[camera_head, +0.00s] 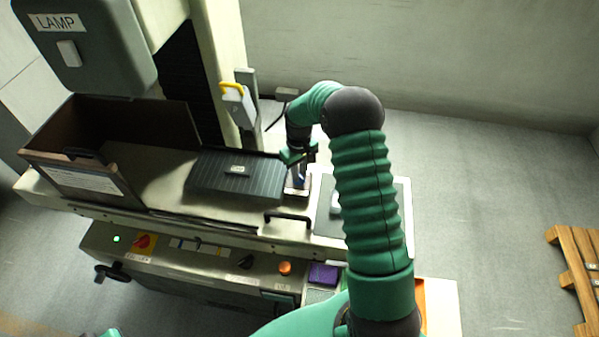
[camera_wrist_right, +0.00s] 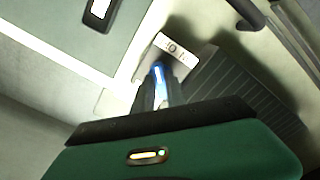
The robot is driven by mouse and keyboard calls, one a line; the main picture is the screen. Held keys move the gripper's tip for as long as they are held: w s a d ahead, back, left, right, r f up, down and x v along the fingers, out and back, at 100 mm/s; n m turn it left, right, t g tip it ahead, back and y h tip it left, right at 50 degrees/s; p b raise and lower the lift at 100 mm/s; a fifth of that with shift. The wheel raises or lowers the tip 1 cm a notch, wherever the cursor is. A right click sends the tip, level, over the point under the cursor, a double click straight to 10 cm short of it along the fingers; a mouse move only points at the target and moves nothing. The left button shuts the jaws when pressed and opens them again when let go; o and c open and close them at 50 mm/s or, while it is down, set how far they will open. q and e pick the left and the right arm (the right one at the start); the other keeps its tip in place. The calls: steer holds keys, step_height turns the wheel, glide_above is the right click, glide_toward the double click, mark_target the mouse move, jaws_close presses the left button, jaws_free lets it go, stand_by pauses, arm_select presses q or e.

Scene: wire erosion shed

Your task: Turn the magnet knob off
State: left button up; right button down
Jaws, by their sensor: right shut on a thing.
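The magnetic chuck is a dark ridged plate (camera_head: 212,183) on the machine bed in the head view; its ridged side also shows at the right of the right wrist view (camera_wrist_right: 245,85). A small white label marked I and O (camera_wrist_right: 177,49) lies just beyond my fingertips. My right gripper (camera_head: 297,178) points down at the chuck's right end; in the right wrist view its fingers (camera_wrist_right: 158,88) are closed together. The magnet knob is mostly hidden between and behind them, so its angle is unclear. A small green and dark piece of my left arm shows at the head view's bottom left edge.
A brown open box (camera_head: 75,184) stands left of the chuck under the grey lamp housing (camera_head: 85,45). A black handle (camera_head: 288,217) is on the bed front. A white-edged panel (camera_head: 322,208) lies right of the gripper. The front panel carries a red-yellow switch (camera_head: 143,243) and an orange button (camera_head: 285,268).

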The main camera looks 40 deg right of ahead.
steer(key=c, duration=1.7)
jaws_free()
steer(key=shift+w+r, duration=0.15)
steer(key=shift+w, duration=0.2)
steer(key=shift+o, duration=1.7)
steer(key=shift+w+d+f, duration=0.1)
steer(key=shift+d+f, duration=0.05)
steer(key=shift+f, duration=0.1)
arm_select(q)
steer(key=shift+w+d, duration=0.15)
steer(key=shift+w, duration=0.15)
arm_select(e)
steer(key=shift+r, duration=0.1)
